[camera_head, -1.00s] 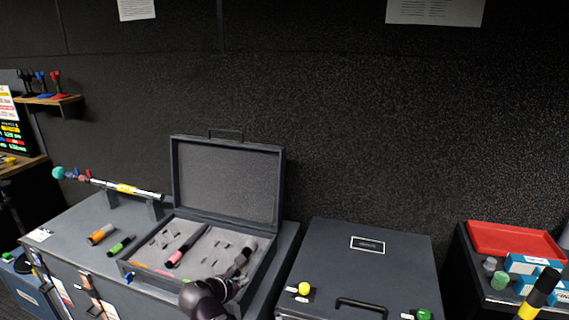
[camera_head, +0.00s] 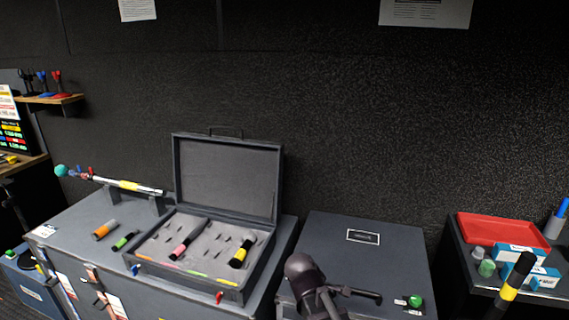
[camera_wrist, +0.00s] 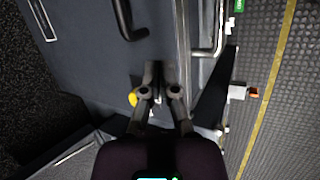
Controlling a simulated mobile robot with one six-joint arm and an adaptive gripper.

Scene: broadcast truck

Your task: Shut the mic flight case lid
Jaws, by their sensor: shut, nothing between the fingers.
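The mic flight case (camera_head: 190,278) stands open on the grey chest at the left, its lid (camera_head: 226,180) standing upright at the back. Its grey foam tray (camera_head: 203,243) holds a pink-banded mic (camera_head: 188,240) and a yellow-banded mic (camera_head: 241,250), with several empty slots. My gripper (camera_wrist: 160,70) is shut and empty in the wrist view, over the front edge of the closed dark case. In the head view my arm end is to the right of the open case, clear of its lid.
Orange (camera_head: 104,230) and green-banded (camera_head: 125,240) mics lie left of the open case. A red tray (camera_head: 500,235) sits far right.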

